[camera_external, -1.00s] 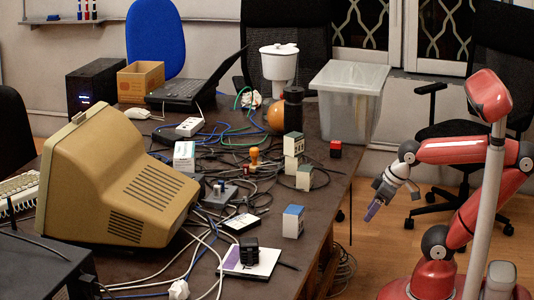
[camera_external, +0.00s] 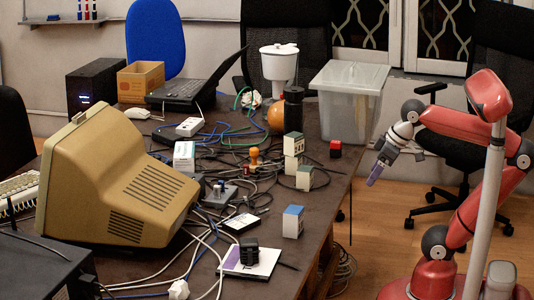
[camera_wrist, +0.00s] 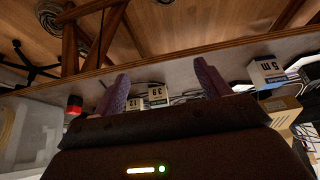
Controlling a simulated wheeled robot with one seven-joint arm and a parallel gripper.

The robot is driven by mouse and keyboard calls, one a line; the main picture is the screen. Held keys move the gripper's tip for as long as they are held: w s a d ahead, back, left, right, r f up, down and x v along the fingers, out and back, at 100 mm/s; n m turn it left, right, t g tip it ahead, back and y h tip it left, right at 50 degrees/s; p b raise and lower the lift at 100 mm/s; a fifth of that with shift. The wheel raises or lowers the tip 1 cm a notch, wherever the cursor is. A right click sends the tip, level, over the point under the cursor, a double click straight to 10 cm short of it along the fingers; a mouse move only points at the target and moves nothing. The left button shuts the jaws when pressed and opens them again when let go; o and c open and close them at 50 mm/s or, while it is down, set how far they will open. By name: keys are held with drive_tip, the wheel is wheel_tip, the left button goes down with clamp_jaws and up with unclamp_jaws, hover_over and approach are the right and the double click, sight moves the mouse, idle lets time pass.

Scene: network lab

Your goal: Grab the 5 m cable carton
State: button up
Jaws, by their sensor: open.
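The 5 m cable carton (camera_external: 292,223) is a small white box with a blue top, upright near the table's right edge in the external view. In the wrist view the carton (camera_wrist: 267,70) shows upside down at the right, its "5 m" label readable. My gripper (camera_external: 374,176) is in the air off the table's right side, apart from the carton. In the wrist view my gripper (camera_wrist: 162,86) has its two purple fingers spread with nothing held; the carton lies to the right of both fingers.
Similar cartons with other labels, one (camera_external: 304,178) beside a stack (camera_external: 293,146), stand farther back along the edge. Cables and a black-topped item (camera_external: 249,252) lie around the 5 m carton.

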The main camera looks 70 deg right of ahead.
wheel_tip(320, 180, up, 6)
drive_tip(key=g+b, duration=0.1)
drive_tip(key=b, duration=0.2)
hover_over(294, 220)
drive_tip(key=s+d, duration=0.2)
drive_tip(key=d, duration=0.1)
drive_tip(key=shift+m, duration=0.3)
drive_tip(key=f, duration=0.4)
drive_tip(key=shift+s+d+p, duration=0.2)
drive_tip(key=shift+p, duration=0.1)
drive_tip(key=shift+w+f, duration=0.15)
drive_tip(key=shift+f, duration=0.5)
drive_tip(key=x, duration=0.7)
drive_tip(key=shift+w+a+b, duration=0.1)
drive_tip(key=shift+a+b, duration=0.2)
drive_tip(key=shift+a, duration=0.05)
